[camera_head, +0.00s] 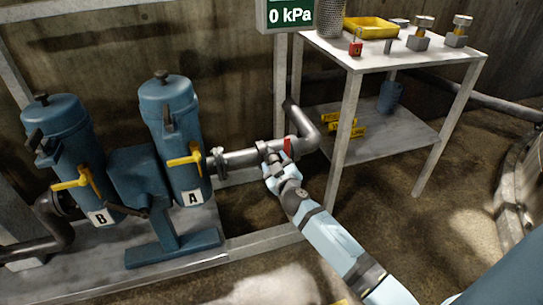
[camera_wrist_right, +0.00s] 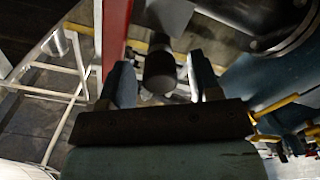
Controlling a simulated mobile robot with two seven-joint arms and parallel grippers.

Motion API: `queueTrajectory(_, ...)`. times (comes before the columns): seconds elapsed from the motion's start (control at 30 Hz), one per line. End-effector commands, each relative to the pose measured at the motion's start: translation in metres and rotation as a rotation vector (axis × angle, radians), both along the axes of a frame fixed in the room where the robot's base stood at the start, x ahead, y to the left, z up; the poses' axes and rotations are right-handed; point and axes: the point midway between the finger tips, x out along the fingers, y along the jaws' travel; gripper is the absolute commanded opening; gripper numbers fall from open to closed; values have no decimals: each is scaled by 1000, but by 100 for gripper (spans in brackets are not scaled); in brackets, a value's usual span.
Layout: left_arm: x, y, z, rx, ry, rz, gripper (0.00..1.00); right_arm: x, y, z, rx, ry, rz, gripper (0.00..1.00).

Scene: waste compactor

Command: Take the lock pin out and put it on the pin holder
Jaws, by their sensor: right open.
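My right gripper (camera_head: 273,163) reaches up to the grey pipe valve, just below its red handle (camera_head: 288,147). In the right wrist view, the open fingers (camera_wrist_right: 159,65) stand on either side of a dark round knob (camera_wrist_right: 160,74), which looks like the head of the lock pin. I cannot tell whether either finger touches it. The red handle (camera_wrist_right: 116,35) runs close by the left finger there. In the head view the pin is hidden by the gripper. I cannot make out which item is the pin holder. My left gripper is not in view.
A metal table (camera_head: 412,62) at the right carries a yellow tray (camera_head: 370,28), a red padlock (camera_head: 355,47) and brass-topped parts (camera_head: 421,33). Its legs stand close to the valve. Blue filters A (camera_head: 172,125) and B (camera_head: 68,150) with yellow handles stand left. A gauge (camera_head: 290,15) reads 0 kPa.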

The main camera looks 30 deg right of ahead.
Motion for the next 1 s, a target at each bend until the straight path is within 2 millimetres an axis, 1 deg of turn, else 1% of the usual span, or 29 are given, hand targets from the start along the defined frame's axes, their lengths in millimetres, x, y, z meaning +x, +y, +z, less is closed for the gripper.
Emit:
queueTrajectory(0.23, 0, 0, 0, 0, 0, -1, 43, 1, 0, 0, 0, 0, 0, 57)
queueTrajectory(0.27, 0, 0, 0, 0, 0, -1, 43, 1, 0, 0, 0, 0, 0, 53)
queueTrajectory(0.3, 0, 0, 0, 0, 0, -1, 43, 1, 0, 0, 0, 0, 0, 44)
queueTrajectory(0.37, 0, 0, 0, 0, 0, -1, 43, 1, 0, 0, 0, 0, 0, 30)
queueTrajectory(0.4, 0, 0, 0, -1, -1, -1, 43, 1, 0, 0, 0, 0, 0, 21)
queueTrajectory(0.47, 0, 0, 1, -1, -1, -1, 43, 1, 0, 0, 0, 0, 0, 9)
queueTrajectory(1.0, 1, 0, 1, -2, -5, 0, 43, -4, 1, 0, 0, 0, 0, 8)
